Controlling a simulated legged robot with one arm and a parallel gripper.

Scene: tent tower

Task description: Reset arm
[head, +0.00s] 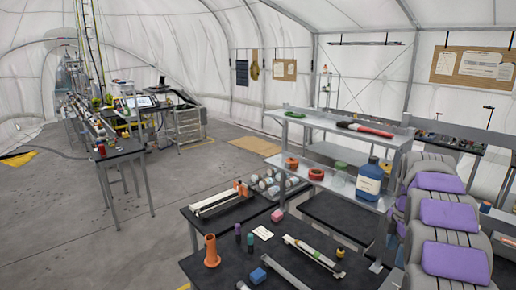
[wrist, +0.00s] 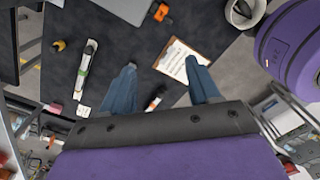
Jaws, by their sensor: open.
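My gripper (wrist: 163,82) shows in the wrist view as two blue-grey fingers spread well apart, with nothing held between them. It points down over a dark surface (wrist: 120,45). A clipboard with a white sheet (wrist: 183,62) lies below, by the right finger. A small red-and-white item (wrist: 154,98) lies between the fingers in the picture, apart from both. The gripper's fingers do not show in the head view.
Open floor (head: 90,220) lies left.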

